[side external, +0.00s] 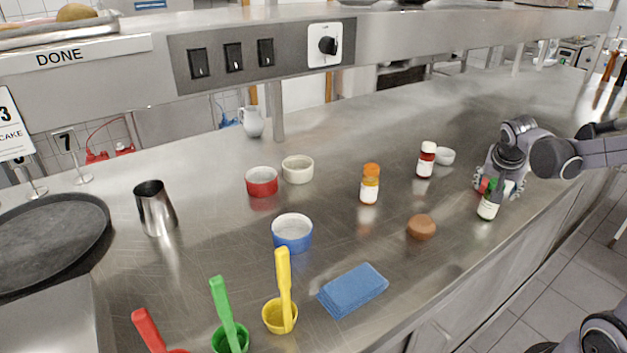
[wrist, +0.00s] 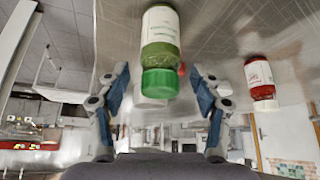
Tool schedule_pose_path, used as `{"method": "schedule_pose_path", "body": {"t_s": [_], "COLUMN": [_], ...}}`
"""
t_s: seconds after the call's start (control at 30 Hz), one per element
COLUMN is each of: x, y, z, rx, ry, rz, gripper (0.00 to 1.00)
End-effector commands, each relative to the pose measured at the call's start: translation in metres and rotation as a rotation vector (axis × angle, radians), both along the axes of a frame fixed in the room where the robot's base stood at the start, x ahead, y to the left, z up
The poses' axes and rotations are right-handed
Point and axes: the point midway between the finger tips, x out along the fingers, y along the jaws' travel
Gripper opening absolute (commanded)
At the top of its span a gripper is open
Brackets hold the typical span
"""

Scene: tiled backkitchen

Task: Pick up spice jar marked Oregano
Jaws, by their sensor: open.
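A spice jar with a green cap, green contents and a pale label (side external: 488,211) stands on the steel counter near its front edge at the right. The label's words are too small to read, so I cannot confirm Oregano. In the wrist view the green-capped jar (wrist: 160,52) appears upside down, centred in the gap between the fingers. My gripper (side external: 495,187) is at the jar's cap end. In the wrist view, my gripper (wrist: 159,72) has its two blue-padded fingers spread wide, one to each side of the jar, with visible gaps.
An orange-capped jar (side external: 370,185), a brown round object (side external: 421,227) and blue cloth (side external: 353,290) lie farther left.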

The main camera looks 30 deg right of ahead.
Motion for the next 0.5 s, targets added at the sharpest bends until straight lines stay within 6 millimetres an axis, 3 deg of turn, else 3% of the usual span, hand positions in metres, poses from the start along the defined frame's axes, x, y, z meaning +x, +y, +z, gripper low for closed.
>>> {"method": "schedule_pose_path", "body": {"t_s": [0.27, 0.4, 0.47, 0.5], "x": [0.0005, 0.0004, 0.0003, 0.0003], "y": [-0.0009, -0.0009, -0.0008, -0.0008], "z": [-0.0014, -0.0013, -0.0013, -0.0013], "rx": [0.000, 0.000, 0.000, 0.000], "ry": [0.000, 0.000, 0.000, 0.000], "rz": [0.000, 0.000, 0.000, 0.000], "gripper": [0.65, 0.25, 0.08, 0.04]}}
